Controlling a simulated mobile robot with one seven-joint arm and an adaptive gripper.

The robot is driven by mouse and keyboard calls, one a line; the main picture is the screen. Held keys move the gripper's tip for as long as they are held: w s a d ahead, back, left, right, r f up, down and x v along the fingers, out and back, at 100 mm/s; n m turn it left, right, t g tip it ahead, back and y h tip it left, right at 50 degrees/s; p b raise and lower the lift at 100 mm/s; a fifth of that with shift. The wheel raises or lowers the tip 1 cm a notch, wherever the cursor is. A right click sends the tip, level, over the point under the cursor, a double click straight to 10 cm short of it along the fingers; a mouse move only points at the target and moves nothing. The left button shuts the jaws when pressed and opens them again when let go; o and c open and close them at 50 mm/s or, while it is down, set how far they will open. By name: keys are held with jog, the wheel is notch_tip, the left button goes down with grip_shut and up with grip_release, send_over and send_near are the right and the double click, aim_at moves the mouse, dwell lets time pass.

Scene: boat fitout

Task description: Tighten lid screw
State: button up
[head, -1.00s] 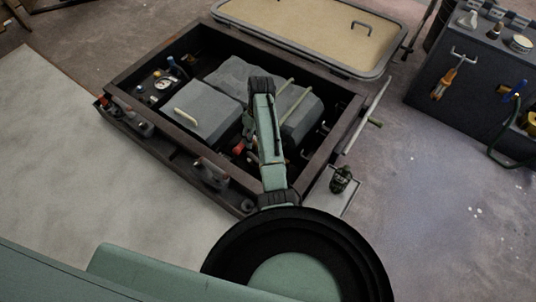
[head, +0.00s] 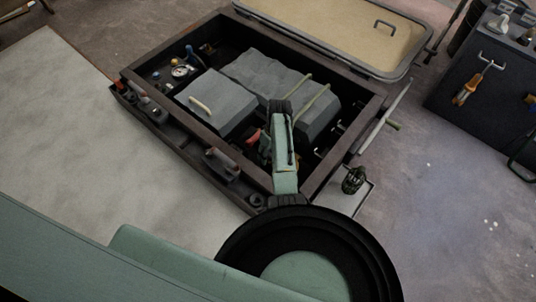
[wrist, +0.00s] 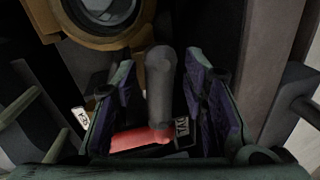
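My gripper (wrist: 163,108) is down inside the open dark box, its two purple-padded fingers apart. A grey round-ended post (wrist: 160,80) stands between the fingers, with a visible gap on each side. A red handle-like part (wrist: 138,139) with a dark lettered label lies below the post. A brass round fitting (wrist: 110,38) with a dark glassy centre is just beyond the fingers at upper left. I cannot tell which part is the lid screw. In the head view my forearm hides the gripper; a red part (head: 254,137) shows just left of it.
The box rim (head: 205,145) surrounds the work area closely. Inside are a grey cover with a handle (head: 215,115) and a larger grey block (head: 262,75). A small tray with a dark caged item (head: 353,180) is outside at right. A tool cabinet (head: 470,100) stands further right.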

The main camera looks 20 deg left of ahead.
jog(key=shift+c, duration=0.4)
grip_shut()
